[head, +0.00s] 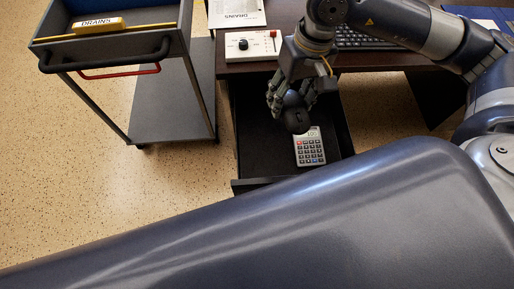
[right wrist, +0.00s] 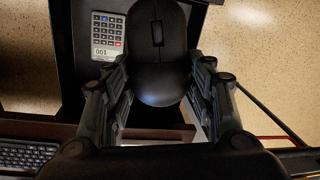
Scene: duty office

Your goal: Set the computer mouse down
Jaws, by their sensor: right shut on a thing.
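The black computer mouse (head: 295,117) is held in my right gripper (head: 289,108) above the open drawer (head: 261,145) of the desk. In the right wrist view the mouse (right wrist: 159,50) sits between the two fingers of my right gripper (right wrist: 160,88), its scroll wheel side away from the palm. The gripper is shut on it. A gap between the mouse and the drawer floor is hard to judge. A grey calculator (head: 309,147) lies in the drawer, beside and below the mouse; it also shows in the right wrist view (right wrist: 107,36). My left gripper is not in view.
A cart (head: 110,47) with a yellow DRAINS label stands left of the desk. The drawer's left part is clear.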

